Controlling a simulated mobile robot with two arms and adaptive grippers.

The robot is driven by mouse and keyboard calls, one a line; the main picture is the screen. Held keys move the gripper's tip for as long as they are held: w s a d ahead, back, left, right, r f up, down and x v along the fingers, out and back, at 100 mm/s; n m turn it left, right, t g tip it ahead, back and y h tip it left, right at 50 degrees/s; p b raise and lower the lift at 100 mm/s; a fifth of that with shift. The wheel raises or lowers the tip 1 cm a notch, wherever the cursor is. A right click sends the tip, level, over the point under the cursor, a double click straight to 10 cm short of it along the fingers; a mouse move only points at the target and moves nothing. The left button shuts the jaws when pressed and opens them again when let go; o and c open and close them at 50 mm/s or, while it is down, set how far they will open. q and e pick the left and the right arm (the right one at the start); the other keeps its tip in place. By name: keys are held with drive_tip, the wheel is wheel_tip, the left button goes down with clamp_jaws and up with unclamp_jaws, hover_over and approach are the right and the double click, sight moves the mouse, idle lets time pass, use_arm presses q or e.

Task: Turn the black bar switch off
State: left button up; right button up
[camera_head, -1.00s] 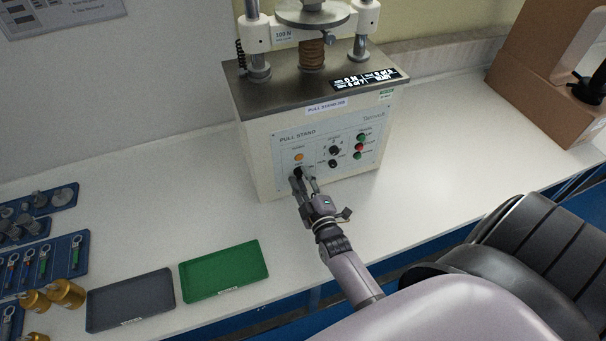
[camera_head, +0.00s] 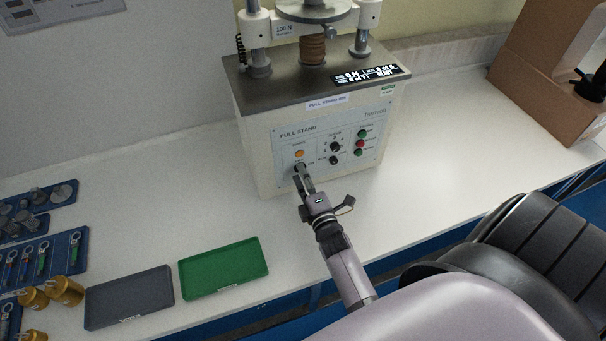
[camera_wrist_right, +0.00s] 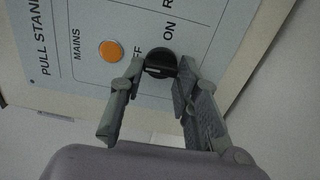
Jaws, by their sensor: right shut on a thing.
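The pull stand (camera_head: 262,165) stands on the bench with its control panel facing me. On the panel, the black bar switch (camera_wrist_right: 160,62) sits beside the orange MAINS lamp (camera_wrist_right: 111,50), between the OFF and ON labels, as the right wrist view shows. My right gripper (camera_wrist_right: 161,70) is shut on the switch, one finger on each side of it. In the head view my right gripper (camera_head: 299,170) reaches the panel below the orange lamp and mostly hides the switch. My left gripper is not in view.
Other knobs (camera_head: 335,147) and green and red buttons (camera_head: 360,144) sit to the right on the panel. A green tray (camera_head: 224,268) and a grey tray (camera_head: 130,298) lie at front left. A cardboard box (camera_head: 545,75) stands at right. The bench between is clear.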

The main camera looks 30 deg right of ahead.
drive_tip(key=shift+f, duration=0.1)
idle(0.3)
drive_tip(key=o, duration=1.2)
drive_tip(key=shift+c, duration=0.2)
